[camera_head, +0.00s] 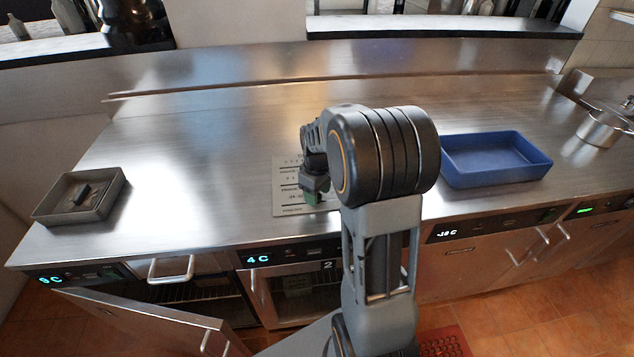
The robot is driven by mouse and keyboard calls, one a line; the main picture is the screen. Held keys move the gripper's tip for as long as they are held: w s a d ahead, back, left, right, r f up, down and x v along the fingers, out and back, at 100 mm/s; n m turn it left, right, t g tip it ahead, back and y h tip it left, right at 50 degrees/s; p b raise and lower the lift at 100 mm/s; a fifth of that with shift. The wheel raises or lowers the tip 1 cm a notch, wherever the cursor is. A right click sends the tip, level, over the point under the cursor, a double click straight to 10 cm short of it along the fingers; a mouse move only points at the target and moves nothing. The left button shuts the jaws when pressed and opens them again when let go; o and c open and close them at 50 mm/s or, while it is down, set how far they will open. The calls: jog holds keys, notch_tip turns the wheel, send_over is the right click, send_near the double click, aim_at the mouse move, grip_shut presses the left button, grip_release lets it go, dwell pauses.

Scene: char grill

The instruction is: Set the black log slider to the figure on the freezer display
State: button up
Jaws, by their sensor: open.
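The freezer display (447,233) is on the counter front right of my arm and appears to read -18 C. A pale log sheet or board (289,172) with printed rows lies on the steel counter, partly behind my arm. I cannot make out the black log slider on it; my gripper and arm cover much of its right side.
A grey tray (113,187) with a small black block (82,194) sits at left. A blue bin (500,178) and a metal pot (603,130) are at right. Other displays read about 6 C (49,281) and 4 C (257,259). A cabinet door (145,318) stands open at lower left.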

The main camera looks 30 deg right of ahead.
aim_at(316, 209)
notch_tip(316, 209, up, 14)
jog(key=shift+f, duration=0.25)
dwell(0.7)
jog(key=s+a+f+m+t, duration=0.2)
jog(key=s+a, duration=0.3)
jog(key=s, duration=0.2)
jog(key=s+a+f+m+t, duration=0.1)
jog(key=s+a+m+t, duration=0.1)
jog(key=s+a, duration=0.4)
jog(key=shift+s+f+m, duration=0.35)
jog(key=shift+s+m, duration=0.15)
jog(key=shift+s, duration=0.05)
